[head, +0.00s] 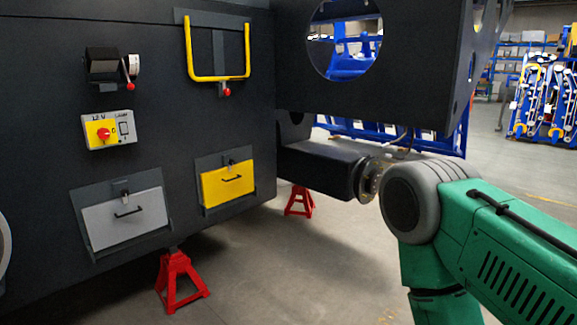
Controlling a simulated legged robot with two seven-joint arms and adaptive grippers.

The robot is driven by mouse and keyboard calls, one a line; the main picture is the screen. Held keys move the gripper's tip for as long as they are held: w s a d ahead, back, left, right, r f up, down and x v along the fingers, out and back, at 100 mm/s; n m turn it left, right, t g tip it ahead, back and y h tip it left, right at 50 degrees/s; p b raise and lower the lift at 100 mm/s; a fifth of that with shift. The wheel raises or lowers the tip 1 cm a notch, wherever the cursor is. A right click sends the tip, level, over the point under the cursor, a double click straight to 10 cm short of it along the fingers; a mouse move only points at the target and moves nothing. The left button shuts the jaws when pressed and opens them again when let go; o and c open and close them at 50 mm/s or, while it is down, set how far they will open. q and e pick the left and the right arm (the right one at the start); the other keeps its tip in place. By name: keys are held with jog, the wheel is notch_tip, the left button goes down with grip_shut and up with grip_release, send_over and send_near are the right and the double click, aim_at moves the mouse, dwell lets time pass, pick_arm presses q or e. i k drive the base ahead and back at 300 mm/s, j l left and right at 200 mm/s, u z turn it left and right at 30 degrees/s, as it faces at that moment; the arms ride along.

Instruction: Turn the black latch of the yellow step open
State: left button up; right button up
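A yellow U-shaped bar (218,78), which looks like the step, is upright against the dark chassis wall on a grey backing plate. A small dark latch with a red knob (227,91) sits at the middle of its bottom bar, the knob hanging just below. The latch is small here and its exact setting is hard to tell. Lower down, a yellow panel (228,186) with a black handle has a small dark fitting (231,163) at its top edge. My green right arm fills the lower right. Neither of my grippers is in view.
A grey panel (125,219), a grey-yellow switch box (108,130) and a black lever unit with a red knob (112,68) are on the same wall. Red stands (177,282) are under the chassis. A dark beam (325,170) juts out near my arm. The floor in front is clear.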

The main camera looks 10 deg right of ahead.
aim_at(232, 161)
jog(key=i+l+z, duration=0.15)
jog(key=i, duration=0.6)
jog(key=i+l+z, duration=0.15)
jog(key=i, duration=0.6)
